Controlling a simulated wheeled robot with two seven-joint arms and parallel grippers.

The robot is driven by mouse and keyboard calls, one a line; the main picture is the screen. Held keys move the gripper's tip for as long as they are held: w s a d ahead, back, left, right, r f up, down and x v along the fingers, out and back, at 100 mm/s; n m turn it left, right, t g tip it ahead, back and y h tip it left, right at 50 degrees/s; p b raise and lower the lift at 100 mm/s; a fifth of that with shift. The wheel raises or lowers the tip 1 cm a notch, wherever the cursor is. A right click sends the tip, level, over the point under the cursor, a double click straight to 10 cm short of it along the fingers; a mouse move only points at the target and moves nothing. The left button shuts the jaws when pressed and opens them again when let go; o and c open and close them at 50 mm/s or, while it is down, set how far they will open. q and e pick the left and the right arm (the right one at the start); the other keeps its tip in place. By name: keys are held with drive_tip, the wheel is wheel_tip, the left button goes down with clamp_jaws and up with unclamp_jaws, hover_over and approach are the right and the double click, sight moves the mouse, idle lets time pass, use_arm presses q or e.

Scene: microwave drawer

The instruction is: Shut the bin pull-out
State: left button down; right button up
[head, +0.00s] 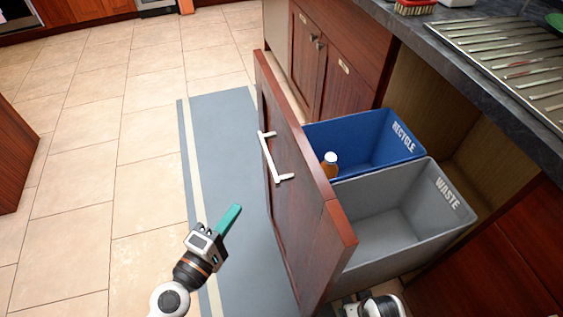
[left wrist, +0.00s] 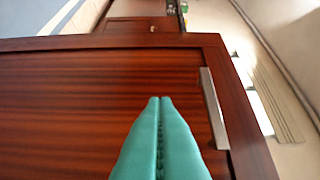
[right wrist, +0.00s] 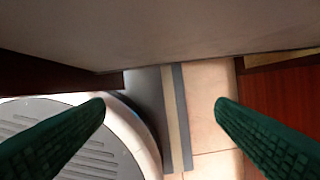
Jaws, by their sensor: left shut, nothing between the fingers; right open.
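The bin pull-out stands open, its dark red wood front (head: 300,200) drawn out from the cabinet. A pale bar handle (head: 270,160) is on the front's outer face; it also shows in the left wrist view (left wrist: 214,108). Behind the front are a blue RECYCLE bin (head: 375,140) and a grey WASTE bin (head: 400,225). My left gripper (head: 236,211) is shut and empty, in front of the panel and apart from it in the head view. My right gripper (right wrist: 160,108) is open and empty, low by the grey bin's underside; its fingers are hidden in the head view.
A bottle with a white cap (head: 330,164) is in the blue bin. A blue-grey mat (head: 215,150) lies on the tiled floor before the pull-out. The dark counter (head: 480,75) carries a metal drainer (head: 515,55) and a brush (head: 415,6). Closed cabinet doors (head: 335,75) stand beyond.

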use_arm(q)
drive_tip(key=p, duration=0.3)
approach(280, 166)
drive_tip(key=w+a, duration=0.1)
drive_tip(key=w, duration=0.2)
drive_tip(key=w+d, duration=0.1)
drive_tip(key=d, duration=0.2)
drive_tip(key=shift+w+r+p, duration=0.2)
drive_tip(key=shift+w+p, duration=0.1)
drive_tip(key=shift+w, duration=0.1)
drive_tip(key=shift+w+d, duration=0.1)
drive_tip(key=shift+d, duration=0.25)
use_arm(e)
drive_tip(key=s+f, duration=0.7)
drive_tip(key=f, duration=0.3)
drive_tip(key=shift+s+d+g, duration=0.2)
drive_tip(key=shift+d+g, duration=0.2)
use_arm(q)
drive_tip(key=shift+d, duration=0.1)
use_arm(e)
drive_tip(key=shift+d, duration=0.1)
